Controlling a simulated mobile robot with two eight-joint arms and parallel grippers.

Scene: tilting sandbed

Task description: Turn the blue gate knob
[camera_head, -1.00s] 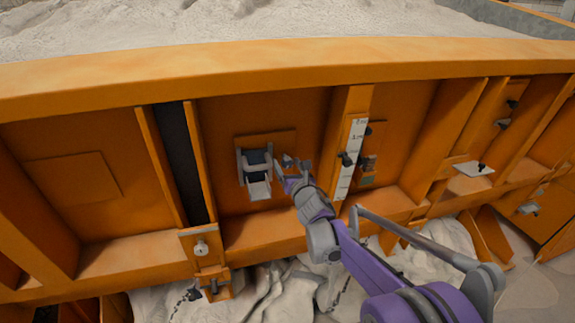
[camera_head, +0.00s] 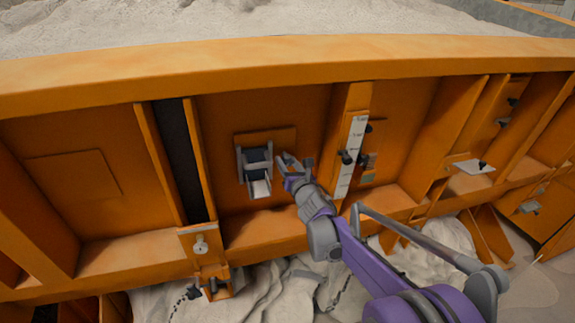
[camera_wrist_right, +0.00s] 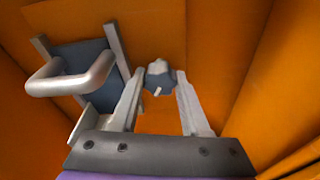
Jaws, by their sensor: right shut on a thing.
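The blue gate knob (camera_wrist_right: 158,77) shows in the wrist view as a small blue-grey, faceted knob with a short pale mark on its face. It sits on the orange panel, right of the gate. My right gripper (camera_wrist_right: 161,80) is shut on it, one finger on each side. In the head view the right gripper (camera_head: 294,163) is at the panel beside the gate, and its fingers mostly hide the knob. The gate (camera_head: 255,165) has a dark blue plate in a grey frame; the wrist view shows a thick grey handle (camera_wrist_right: 75,80) across it. My left gripper is not in view.
An upright rib with a white scale strip (camera_head: 352,150) and black knobs stands close right of the gripper. A dark vertical slot (camera_head: 178,150) lies left of the gate. An orange ledge runs below. Pale sand (camera_head: 250,22) fills the bed above the rim.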

